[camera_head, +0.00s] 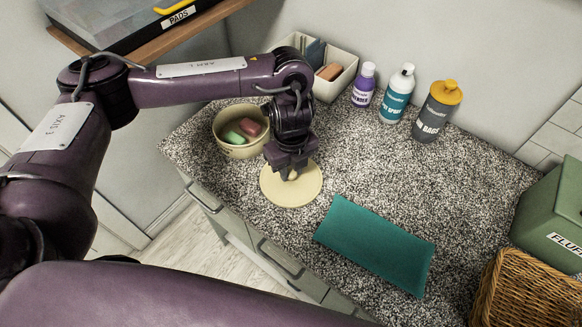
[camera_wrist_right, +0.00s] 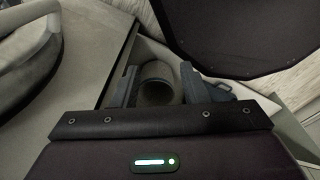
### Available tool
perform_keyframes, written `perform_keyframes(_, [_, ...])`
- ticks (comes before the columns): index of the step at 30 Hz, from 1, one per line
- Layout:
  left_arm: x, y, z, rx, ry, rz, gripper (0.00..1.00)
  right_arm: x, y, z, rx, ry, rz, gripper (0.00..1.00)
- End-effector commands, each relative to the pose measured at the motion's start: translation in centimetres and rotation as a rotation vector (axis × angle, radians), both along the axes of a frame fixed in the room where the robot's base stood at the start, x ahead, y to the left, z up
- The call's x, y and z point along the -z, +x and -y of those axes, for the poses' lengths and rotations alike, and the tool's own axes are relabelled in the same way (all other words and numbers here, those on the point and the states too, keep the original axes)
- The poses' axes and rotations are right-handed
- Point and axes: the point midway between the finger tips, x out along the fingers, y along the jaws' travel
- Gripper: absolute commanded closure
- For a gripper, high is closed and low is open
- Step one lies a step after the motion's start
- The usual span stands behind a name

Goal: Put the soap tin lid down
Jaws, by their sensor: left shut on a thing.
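The soap tin lid (camera_head: 273,193) is a round cream disc with a small knob, lying level at the counter in the head view. It is beside and in front of the round cream soap tin (camera_head: 233,150), which is uncovered and holds a green and a pink soap. My left gripper (camera_head: 291,173) points down and is shut on the lid's knob from above. Whether the lid's underside touches the counter cannot be told. My right gripper (camera_wrist_right: 158,88) shows only in the right wrist view; its fingers are apart, with no held thing visible between them.
A teal cloth (camera_head: 375,244) lies right of the lid on the speckled counter (camera_head: 450,185). A cream caddy (camera_head: 328,90), purple bottle (camera_head: 364,86), teal spray (camera_head: 397,95) and grey canister (camera_head: 437,112) stand behind. A green box (camera_head: 550,205) and wicker basket (camera_head: 525,295) are at right.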

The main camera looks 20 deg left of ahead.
Motion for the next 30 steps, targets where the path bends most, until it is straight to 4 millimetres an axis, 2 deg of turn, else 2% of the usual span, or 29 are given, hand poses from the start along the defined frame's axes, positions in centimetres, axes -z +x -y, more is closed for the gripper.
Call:
perform_keyframes(5, [0.4, 0.0, 0.0, 0.0, 0.0, -0.001, 0.96, 0.3, 0.0, -0.1, -0.002, 0.001, 0.001, 0.6])
perform_keyframes(6, [0.3, 0.0, 0.0, 0.0, 0.0, 0.0, 0.72, 0.2, 0.1, 0.0, -0.002, 0.0, 0.001, 0.6])
perform_keyframes(11, [0.3, 0.0, 0.0, 0.0, 0.0, 0.0, 0.53, 0.2, 0.1, 0.3, -0.004, -0.004, 0.001, 0.6])
perform_keyframes(18, [0.2, 0.0, 0.0, 0.0, 0.001, -0.001, 0.53, 0.1, 0.1, 0.8, -0.004, -0.009, 0.002, 0.6])
perform_keyframes(22, [-0.4, 0.0, 0.0, 0.001, 0.0, 0.001, 0.53, -0.1, 0.1, 0.8, -0.003, -0.01, 0.002, 0.6])
perform_keyframes(26, [-2.1, 0.2, 0.0, 0.002, 0.0, 0.006, 0.53, -0.3, 0.2, 0.9, -0.002, -0.011, 0.002, 0.6])
perform_keyframes(30, [-4.8, 0.2, 0.0, 0.003, 0.001, 0.006, 0.53, -0.5, 0.2, 0.9, -0.002, -0.011, 0.003, 0.6])
